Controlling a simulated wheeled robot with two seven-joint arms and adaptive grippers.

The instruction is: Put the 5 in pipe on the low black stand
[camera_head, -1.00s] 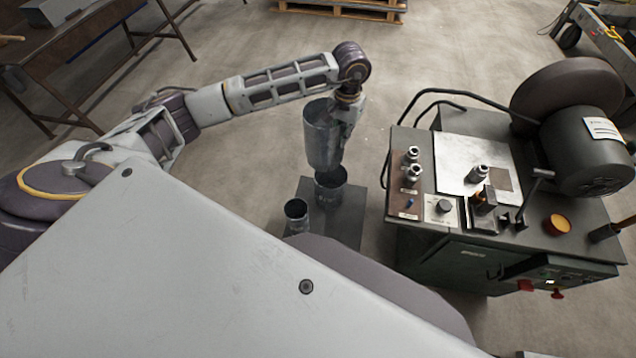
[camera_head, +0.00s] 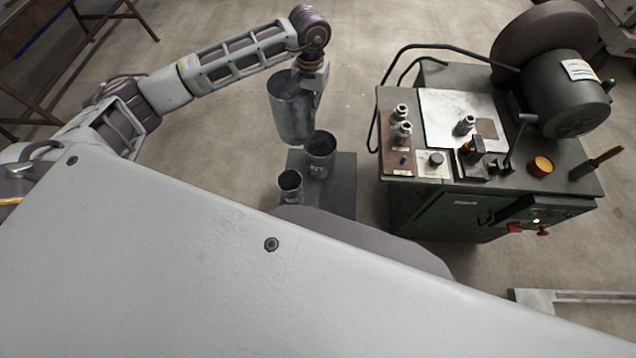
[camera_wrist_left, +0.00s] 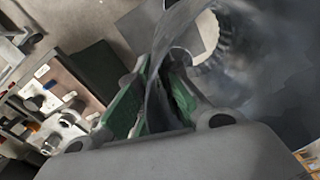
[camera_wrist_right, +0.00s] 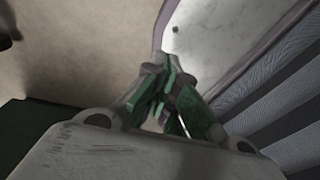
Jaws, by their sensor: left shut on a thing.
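A large grey metal pipe (camera_head: 291,108) hangs upright, slightly tilted, from my left gripper (camera_head: 312,82). The gripper is shut on its wall near the upper rim; the left wrist view shows the wall between the green finger pads (camera_wrist_left: 160,95). The low black stand (camera_head: 341,195) is on the floor below. A medium pipe (camera_head: 320,158) and a smaller pipe (camera_head: 290,187) stand upright on it. The held pipe's lower end is by the back left of the medium pipe; I cannot tell its height. No size label is readable. My right gripper (camera_wrist_right: 170,85) looks shut and empty.
A green machine cabinet (camera_head: 440,208) with fittings, a motor (camera_head: 566,95) and a bent black rail (camera_head: 400,62) stands close right of the stand. A dark table (camera_head: 40,30) is at the far left. The floor behind the held pipe is clear.

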